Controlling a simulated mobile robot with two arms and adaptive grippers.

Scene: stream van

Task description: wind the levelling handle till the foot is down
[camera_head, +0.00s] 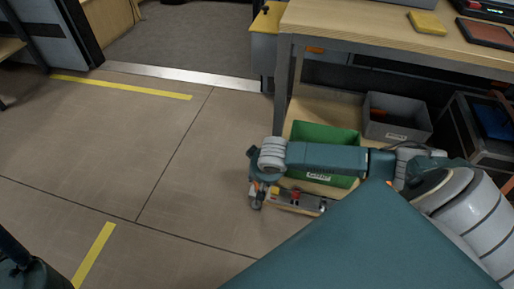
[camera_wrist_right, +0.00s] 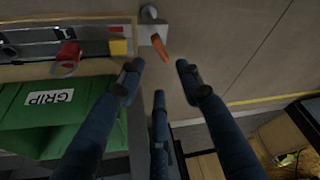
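A small orange handle (camera_wrist_right: 160,47) sticks out from a pale metal bracket (camera_wrist_right: 147,32) at the end of a rail, at the top centre of the right wrist view. I take it for the levelling handle. My right gripper (camera_wrist_right: 158,78) has its fingers spread and empty, pointing toward the handle; the tips look apart from it. In the head view the right gripper (camera_head: 255,182) is low beside the end of the rail (camera_head: 300,201) and partly covers the handle. I cannot make out the foot. My left gripper does not show.
A green crate (camera_head: 325,134) marked GRIP and a grey crate (camera_head: 398,118) sit on the shelf under the wooden bench (camera_head: 360,25). The rail carries a red part (camera_wrist_right: 66,55) and a yellow block (camera_wrist_right: 118,47). The floor (camera_head: 100,140) to the left is clear.

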